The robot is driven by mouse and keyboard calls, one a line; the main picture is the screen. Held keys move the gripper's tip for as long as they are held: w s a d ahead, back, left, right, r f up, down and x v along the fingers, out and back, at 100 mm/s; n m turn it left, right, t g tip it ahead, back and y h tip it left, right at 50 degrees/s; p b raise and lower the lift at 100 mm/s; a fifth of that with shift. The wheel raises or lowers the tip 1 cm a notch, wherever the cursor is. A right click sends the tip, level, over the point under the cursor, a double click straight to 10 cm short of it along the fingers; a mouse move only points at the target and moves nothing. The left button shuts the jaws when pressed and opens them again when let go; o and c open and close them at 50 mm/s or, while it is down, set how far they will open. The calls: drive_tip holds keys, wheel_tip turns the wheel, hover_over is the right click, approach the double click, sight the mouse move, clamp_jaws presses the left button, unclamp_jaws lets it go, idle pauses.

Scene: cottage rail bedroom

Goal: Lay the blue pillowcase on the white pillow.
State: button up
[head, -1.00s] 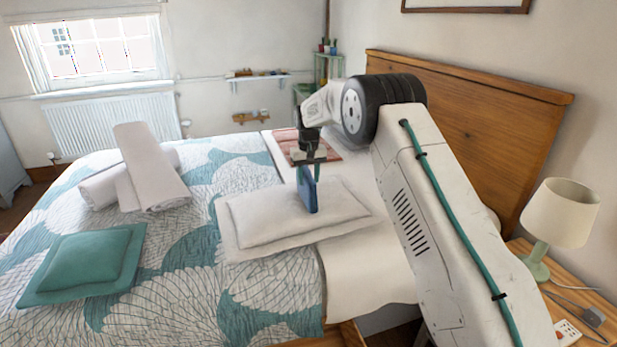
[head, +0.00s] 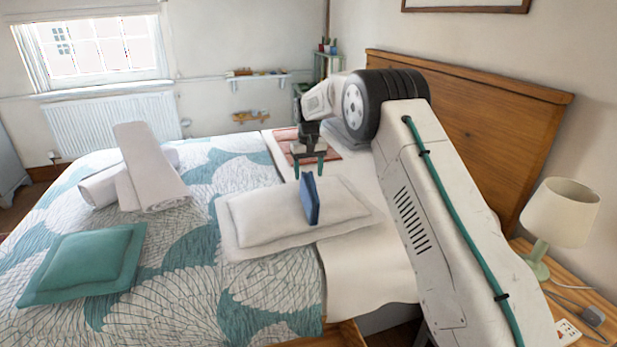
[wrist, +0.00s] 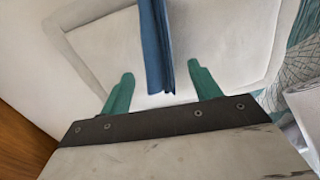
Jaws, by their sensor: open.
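The blue pillowcase (head: 309,200) is a small, flat folded piece. It stands on edge, slightly tilted, on the white pillow (head: 262,220), towards the pillow's right half. In the wrist view the pillowcase (wrist: 156,50) shows as a narrow upright strip over the white pillow (wrist: 100,55). My gripper (head: 308,175) has its green fingers spread. In the wrist view my gripper (wrist: 160,85) is open, with the pillowcase's near end in line with the gap between the fingers.
A teal cushion (head: 85,262) and rolled white towels (head: 150,175) lie on the patterned bed (head: 190,265). A reddish folded cloth (head: 290,147) lies behind the pillow. The wooden headboard (head: 470,130) and a bedside lamp (head: 562,212) stand to the right.

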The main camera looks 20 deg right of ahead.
wheel_tip(320, 180, up, 10)
drive_tip(key=s+r, duration=0.9)
drive_tip(key=r, duration=0.1)
drive_tip(key=s+r, duration=0.3)
drive_tip(key=s, duration=0.5)
drive_tip(key=s+r, duration=0.3)
drive_tip(key=s, duration=0.6)
drive_tip(key=s+f, duration=0.3)
drive_tip(key=s, duration=0.8)
drive_tip(key=s+a+f+t, duration=0.1)
drive_tip(key=s+f, duration=0.2)
drive_tip(key=s, duration=0.8)
drive_tip(key=s+f, duration=0.2)
drive_tip(key=s, duration=0.9)
drive_tip(key=shift+a+f, duration=0.15)
drive_tip(key=shift+f, duration=0.25)
